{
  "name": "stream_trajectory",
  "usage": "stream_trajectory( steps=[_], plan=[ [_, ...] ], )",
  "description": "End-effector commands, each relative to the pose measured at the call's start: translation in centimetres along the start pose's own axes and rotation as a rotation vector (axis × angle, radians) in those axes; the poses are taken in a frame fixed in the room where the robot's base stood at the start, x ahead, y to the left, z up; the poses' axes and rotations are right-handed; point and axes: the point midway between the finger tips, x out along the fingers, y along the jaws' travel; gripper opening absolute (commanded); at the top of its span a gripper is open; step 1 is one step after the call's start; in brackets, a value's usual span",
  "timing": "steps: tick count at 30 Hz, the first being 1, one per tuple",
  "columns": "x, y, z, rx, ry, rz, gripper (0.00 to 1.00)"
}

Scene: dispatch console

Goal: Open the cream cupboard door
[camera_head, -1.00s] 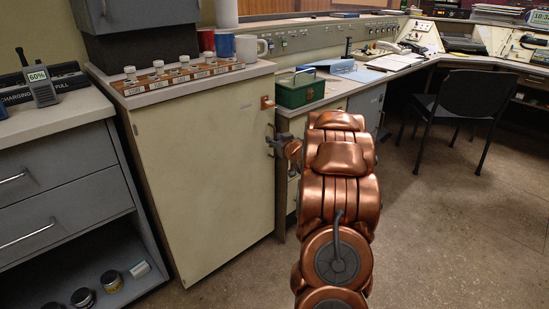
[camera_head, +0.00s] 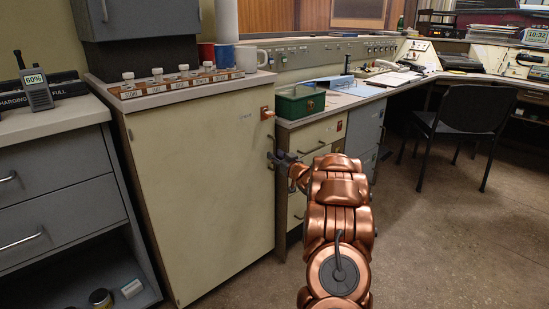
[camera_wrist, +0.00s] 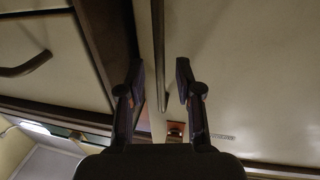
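The cream cupboard door (camera_head: 205,190) stands left of centre in the head view and looks closed. It fills the right of the wrist view (camera_wrist: 250,70). My gripper (camera_head: 276,158) is at the door's right edge, below a small copper-orange fitting (camera_head: 267,113). In the wrist view my gripper (camera_wrist: 160,80) is open, with a finger on each side of a thin upright bar handle (camera_wrist: 158,50). The fingers look apart from the bar; the depth between them is hard to judge. In the head view the gripper hides much of this handle. The orange fitting also shows in the wrist view (camera_wrist: 176,129).
Cream drawers (camera_head: 318,136) adjoin the door on the right, with a green box (camera_head: 300,103) above. Mugs (camera_head: 250,57) and a labelled rack (camera_head: 180,84) stand on the cupboard. A grey drawer unit (camera_head: 55,195) is at left. A chair (camera_head: 465,115) stands right; floor in front is open.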

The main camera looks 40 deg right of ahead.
Motion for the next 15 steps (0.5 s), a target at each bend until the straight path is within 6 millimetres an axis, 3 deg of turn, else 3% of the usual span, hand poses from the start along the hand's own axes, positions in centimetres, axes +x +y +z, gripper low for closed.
stream_trajectory(
  steps=[6, 15],
  plan=[
    [1.4, -0.1, 0.2, 0.000, -0.002, 0.000, 0.35],
    [1.6, 0.0, 0.1, 0.001, -0.001, 0.000, 0.35]
  ],
)
